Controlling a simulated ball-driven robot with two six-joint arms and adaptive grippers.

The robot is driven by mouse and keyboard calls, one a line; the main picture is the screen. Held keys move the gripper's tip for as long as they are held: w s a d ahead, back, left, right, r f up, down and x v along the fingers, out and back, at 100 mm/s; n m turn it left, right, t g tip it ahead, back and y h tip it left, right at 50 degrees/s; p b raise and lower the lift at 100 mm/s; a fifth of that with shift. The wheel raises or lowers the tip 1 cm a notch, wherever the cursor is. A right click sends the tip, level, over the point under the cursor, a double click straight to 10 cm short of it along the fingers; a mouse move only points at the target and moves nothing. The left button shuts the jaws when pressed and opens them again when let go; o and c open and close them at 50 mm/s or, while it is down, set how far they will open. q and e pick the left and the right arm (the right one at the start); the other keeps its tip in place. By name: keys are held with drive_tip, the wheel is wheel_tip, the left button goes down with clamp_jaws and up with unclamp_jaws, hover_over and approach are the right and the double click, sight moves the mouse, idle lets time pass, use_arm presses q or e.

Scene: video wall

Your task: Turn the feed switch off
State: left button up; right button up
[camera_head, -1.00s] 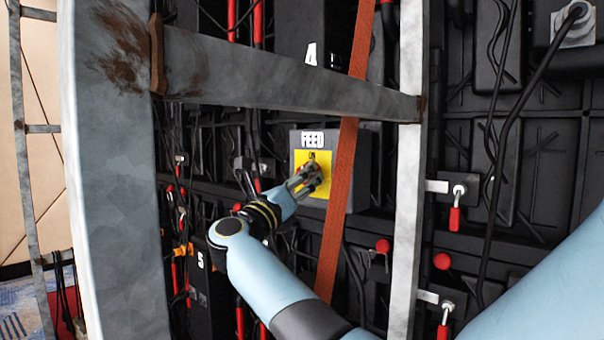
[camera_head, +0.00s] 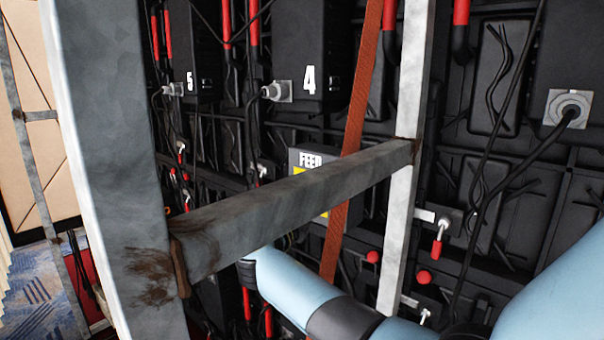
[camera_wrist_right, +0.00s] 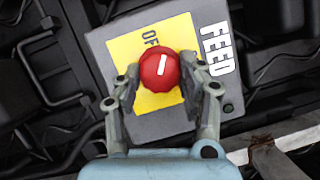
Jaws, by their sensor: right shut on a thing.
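The feed switch is a red round knob (camera_wrist_right: 160,71) with a white line, on a yellow plate (camera_wrist_right: 124,50) on a grey box. In the right wrist view the line runs nearly upright, leaning right at its top. Letters of "OFF" show just above the knob; the rest of the word is hidden. My right gripper (camera_wrist_right: 160,76) is shut on the knob, one finger on each side. In the head view, a metal crossbar hides most of the FEED box (camera_head: 305,158), the knob and my right gripper. My left gripper is not in view.
The rusty crossbar (camera_head: 285,208) spans two frame posts in front of the box. An orange strap (camera_head: 352,130) hangs just right of the box. Black cables and red-handled levers (camera_head: 437,246) line the panels. A small dark green light (camera_wrist_right: 228,107) sits below the FEED label.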

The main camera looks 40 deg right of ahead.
drive_tip(key=shift+r+n+g+y+p, duration=0.1)
drive_tip(key=shift+n+g+y+p, duration=0.35)
drive_tip(key=shift+n+p, duration=1.3)
drive_tip(key=shift+r+n+g+y+p, duration=0.15)
drive_tip(key=shift+n+y+p, duration=0.75)
drive_tip(key=shift+p, duration=1.45)
drive_tip(key=shift+n+h, duration=0.25)
drive_tip(key=shift+f, duration=0.1)
drive_tip(key=o, duration=1.2)
drive_tip(key=shift+w, duration=0.1)
drive_tip(key=shift+c, duration=0.2)
drive_tip(key=shift+a, duration=0.1)
drive_tip(key=v, duration=1.2)
